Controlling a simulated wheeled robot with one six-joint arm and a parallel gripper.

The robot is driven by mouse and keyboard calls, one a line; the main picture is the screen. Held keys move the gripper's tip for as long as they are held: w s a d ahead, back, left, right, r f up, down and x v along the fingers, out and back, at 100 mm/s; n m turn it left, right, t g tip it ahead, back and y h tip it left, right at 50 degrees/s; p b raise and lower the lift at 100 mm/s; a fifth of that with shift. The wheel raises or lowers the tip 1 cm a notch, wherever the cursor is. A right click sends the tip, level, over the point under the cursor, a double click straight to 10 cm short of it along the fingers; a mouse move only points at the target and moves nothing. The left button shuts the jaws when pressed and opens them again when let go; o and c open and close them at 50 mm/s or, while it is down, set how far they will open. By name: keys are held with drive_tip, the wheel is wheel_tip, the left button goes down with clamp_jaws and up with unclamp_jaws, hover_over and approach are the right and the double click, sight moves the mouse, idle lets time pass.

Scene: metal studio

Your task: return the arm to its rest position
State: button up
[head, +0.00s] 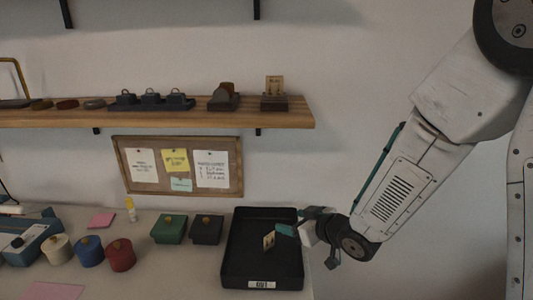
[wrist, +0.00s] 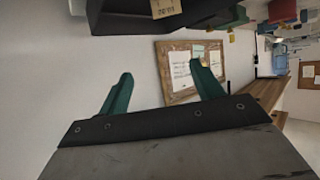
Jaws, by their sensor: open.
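My gripper (head: 287,229) is at the right side of the black tray (head: 233,268), with its teal fingertips over the tray's right rim. In the wrist view my gripper (wrist: 161,76) has its two teal fingers spread wide with nothing between them. A small tan card (head: 268,241) shows in the tray, just left of the fingertips. My arm reaches down from the upper right. A tan tag with print (wrist: 166,7) shows at the top of the wrist view, apart from the fingers.
A green box (head: 169,229) and a dark box (head: 207,230) stand left of the tray. Red (head: 121,255), blue (head: 89,252) and cream (head: 57,249) pots are further left. A wooden shelf (head: 220,117) with weights and a pinboard (head: 128,180) are on the wall.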

drive_tip(key=s+d+r+m+g+h, duration=0.1)
drive_tip(key=s+d+r+m+h, duration=0.15)
drive_tip(key=d+r+h, duration=0.35)
drive_tip(key=s+d+r+m+g+h, duration=0.1)
drive_tip(key=s+d+r+m+h, duration=0.2)
drive_tip(key=d, duration=0.6)
drive_tip(key=s+d+r+m+g, duration=0.1)
drive_tip(key=s+r+g, duration=0.1)
drive_tip(key=s, duration=0.6)
drive_tip(key=s+d+r+g, duration=0.1)
drive_tip(key=s+r+g, duration=0.1)
drive_tip(key=s, duration=0.6)
drive_tip(key=s+d+r+m+g+y, duration=0.1)
drive_tip(key=s+d+r+g, duration=0.1)
drive_tip(key=s, duration=0.7)
drive_tip(key=shift+r+m+g, duration=0.35)
drive_tip(key=shift+r+g, duration=0.05)
drive_tip(key=shift+w, duration=0.1)
